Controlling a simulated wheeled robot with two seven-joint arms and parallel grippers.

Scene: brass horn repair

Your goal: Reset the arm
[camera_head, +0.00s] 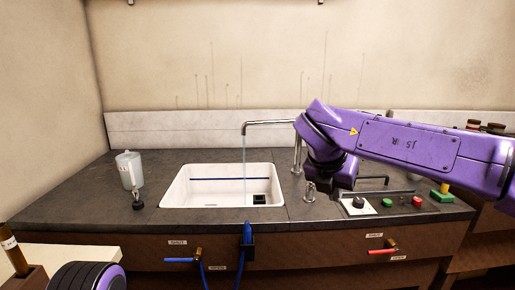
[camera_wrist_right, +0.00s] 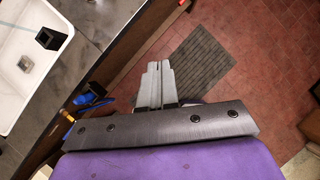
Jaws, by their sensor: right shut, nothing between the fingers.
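My right arm (camera_head: 410,145) reaches in from the right, above the counter to the right of the sink. Its wrist folds down behind and below the elbow, so the gripper is hard to make out in the head view. In the right wrist view my right gripper (camera_wrist_right: 158,84) is shut with its grey fingers together and nothing between them. Behind the fingers that view shows the floor, with the sink at upper left. A black and purple part of my left arm (camera_head: 85,277) shows at the bottom left; its gripper is out of view.
The white sink (camera_head: 175,196) lies under a spout (camera_head: 268,123) with a thin pale stream. A jug (camera_head: 130,169) stands left. A control knob (camera_head: 358,203) and coloured buttons sit right. Blue (camera_head: 180,261) and red (camera_head: 381,251) levers are on the front. Grey matting (camera_wrist_right: 205,60) lies on the floor.

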